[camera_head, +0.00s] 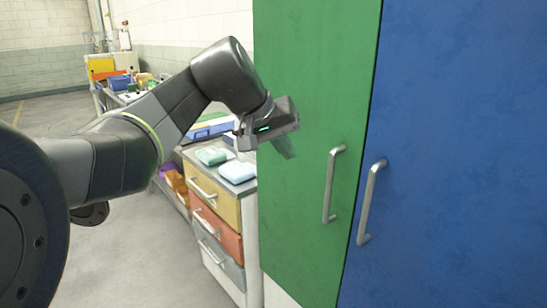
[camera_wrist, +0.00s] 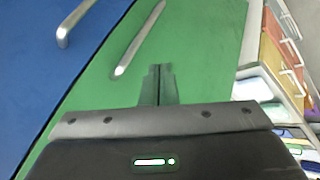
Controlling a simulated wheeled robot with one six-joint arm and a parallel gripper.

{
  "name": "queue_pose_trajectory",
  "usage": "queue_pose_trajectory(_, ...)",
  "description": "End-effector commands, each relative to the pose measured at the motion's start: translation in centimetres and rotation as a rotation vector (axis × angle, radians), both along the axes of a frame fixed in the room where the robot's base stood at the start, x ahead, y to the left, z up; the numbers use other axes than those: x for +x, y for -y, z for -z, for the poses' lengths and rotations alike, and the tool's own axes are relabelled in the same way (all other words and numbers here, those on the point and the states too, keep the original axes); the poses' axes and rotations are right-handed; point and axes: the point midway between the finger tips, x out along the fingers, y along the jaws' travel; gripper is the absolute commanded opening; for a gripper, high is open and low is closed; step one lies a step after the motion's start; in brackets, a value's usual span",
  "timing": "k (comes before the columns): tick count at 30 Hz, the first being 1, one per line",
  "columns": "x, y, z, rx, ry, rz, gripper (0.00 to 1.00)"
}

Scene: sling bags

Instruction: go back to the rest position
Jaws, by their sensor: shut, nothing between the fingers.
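My gripper (camera_head: 286,148) hangs in front of the green cabinet door (camera_head: 308,70) in the head view, left of its handle. In the wrist view the two fingers of my gripper (camera_wrist: 158,72) lie together, shut with nothing between them. The green door's metal handle (camera_head: 332,185) stands upright in the head view and shows beyond the fingertips in the wrist view (camera_wrist: 138,40). The gripper is apart from this handle. I cannot tell how far the fingertips are from the door surface.
A blue door (camera_head: 460,120) with its own handle (camera_head: 370,202) stands to the right. A drawer unit with yellow (camera_head: 215,196), red and grey drawers stands left of the green door, with folded cloth-like items (camera_head: 237,171) on top. A cluttered table stands farther back. Floor at left is open.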

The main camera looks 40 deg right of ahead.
Motion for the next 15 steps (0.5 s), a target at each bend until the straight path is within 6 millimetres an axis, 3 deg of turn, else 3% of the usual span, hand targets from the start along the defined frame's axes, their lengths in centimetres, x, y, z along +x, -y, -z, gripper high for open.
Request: queue_pose_trajectory(15, -0.03, -0.09, -0.05, 0.001, -0.001, 0.001, 0.0)
